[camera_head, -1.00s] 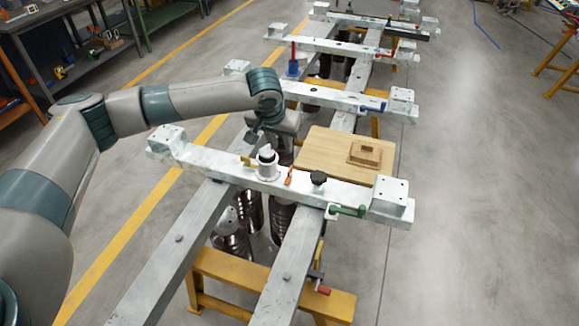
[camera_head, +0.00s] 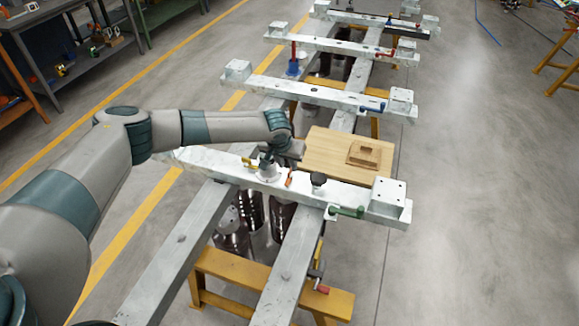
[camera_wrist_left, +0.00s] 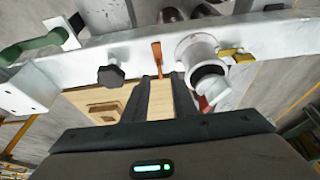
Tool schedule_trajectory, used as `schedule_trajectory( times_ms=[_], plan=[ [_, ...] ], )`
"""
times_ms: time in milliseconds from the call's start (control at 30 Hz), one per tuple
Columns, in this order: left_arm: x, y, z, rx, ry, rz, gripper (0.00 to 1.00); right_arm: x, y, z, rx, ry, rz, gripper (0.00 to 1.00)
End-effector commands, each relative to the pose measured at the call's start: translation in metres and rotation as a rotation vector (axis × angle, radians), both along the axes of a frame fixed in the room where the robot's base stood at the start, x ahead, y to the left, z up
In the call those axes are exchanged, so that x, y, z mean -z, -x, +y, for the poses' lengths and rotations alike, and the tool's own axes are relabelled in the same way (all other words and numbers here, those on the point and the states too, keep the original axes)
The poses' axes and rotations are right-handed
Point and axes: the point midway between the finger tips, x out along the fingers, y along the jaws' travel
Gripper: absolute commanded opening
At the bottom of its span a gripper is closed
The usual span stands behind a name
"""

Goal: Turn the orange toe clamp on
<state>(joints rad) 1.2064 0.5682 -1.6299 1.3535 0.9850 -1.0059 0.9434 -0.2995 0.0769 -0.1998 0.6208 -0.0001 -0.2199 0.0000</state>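The orange toe clamp (camera_head: 289,177) is a small orange lever on the near white crossbeam, between a white cylinder and a black knob. In the left wrist view the orange lever (camera_wrist_left: 157,58) stands just beyond the fingertips, roughly in line with the gap between them. My left gripper (camera_wrist_left: 163,80) is open, with two dark fingers apart and nothing between them but the wooden board seen behind. In the head view the left gripper (camera_head: 268,158) hangs at the beam beside the white cylinder, its fingers mostly hidden. My right gripper is not in view.
The white cylinder (camera_wrist_left: 197,55) is close to the right finger, with a yellow lever (camera_wrist_left: 235,57) beyond. The black knob (camera_wrist_left: 110,75) and green handle (camera_head: 347,211) sit along the same beam. A wooden board (camera_head: 330,152) with a small block (camera_head: 365,154) lies behind the beam.

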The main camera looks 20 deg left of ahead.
Motion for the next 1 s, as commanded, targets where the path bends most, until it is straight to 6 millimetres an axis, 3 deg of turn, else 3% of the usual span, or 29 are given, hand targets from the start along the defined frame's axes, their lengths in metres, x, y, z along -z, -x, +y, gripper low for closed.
schedule_trajectory(
  times_ms=[300,800,833,933,1000],
  plan=[
    [0.035,-0.015,0.000,0.000,-0.001,0.001,0.25,-0.007,0.001,-0.001,0.000,0.001,0.002,0.68],
    [0.045,-0.019,-0.001,0.000,0.000,-0.001,0.25,-0.008,0.001,-0.005,-0.002,0.005,0.002,0.68],
    [0.045,-0.019,-0.001,0.000,0.000,-0.001,0.23,-0.008,0.001,-0.005,-0.002,0.005,0.002,0.68],
    [0.045,-0.019,-0.001,0.000,0.000,-0.001,0.00,-0.008,0.001,-0.005,-0.002,0.005,0.002,0.68],
    [0.045,-0.019,-0.001,0.000,0.000,-0.001,0.00,-0.008,0.001,-0.005,-0.002,0.005,0.002,0.68]
  ],
)
